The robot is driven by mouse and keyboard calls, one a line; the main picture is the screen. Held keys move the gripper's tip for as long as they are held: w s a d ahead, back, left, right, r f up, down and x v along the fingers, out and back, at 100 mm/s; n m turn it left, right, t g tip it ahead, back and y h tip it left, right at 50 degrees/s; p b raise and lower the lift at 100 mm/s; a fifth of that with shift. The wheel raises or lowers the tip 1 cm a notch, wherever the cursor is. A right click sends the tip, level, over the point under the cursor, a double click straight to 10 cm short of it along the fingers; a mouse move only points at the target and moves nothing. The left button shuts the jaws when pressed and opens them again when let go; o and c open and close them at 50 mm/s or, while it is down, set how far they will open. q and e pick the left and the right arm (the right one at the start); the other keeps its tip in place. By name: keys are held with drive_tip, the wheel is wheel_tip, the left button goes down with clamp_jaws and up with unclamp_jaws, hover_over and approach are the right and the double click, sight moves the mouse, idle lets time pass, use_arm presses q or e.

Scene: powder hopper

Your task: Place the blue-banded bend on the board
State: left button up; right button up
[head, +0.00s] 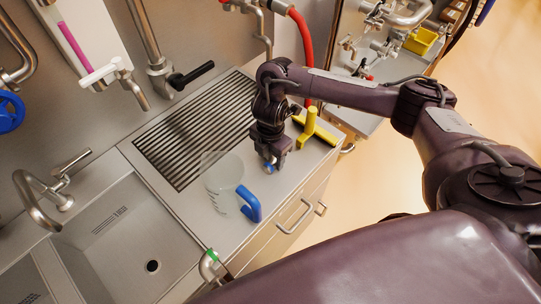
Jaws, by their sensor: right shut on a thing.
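My right gripper (269,158) is low over the steel counter, between the ribbed drain grid and the yellow T-shaped piece. It is shut on a small part with a blue band, seemingly the blue-banded bend (268,168); the jaws hide most of it. I cannot tell if the part touches the counter. A curved metal piece with a green band (210,261) is at the counter's front edge. I cannot make out for certain which surface is the board. My left gripper is not in view.
A clear beaker (221,180) with a blue handle stands just left of my right gripper. A yellow T-shaped piece (313,129) is close on its right. The sink (130,245) is at left, a red hose (303,50) behind, and a yellow tray (421,40) at back right.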

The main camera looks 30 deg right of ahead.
sight(270, 156)
drive_tip(key=o, duration=1.1)
drive_tip(key=shift+f, duration=0.1)
drive_tip(key=shift+o, duration=0.2)
wheel_tip(270, 156, up, 12)
drive_tip(key=p, duration=0.3)
drive_tip(key=shift+r, duration=0.2)
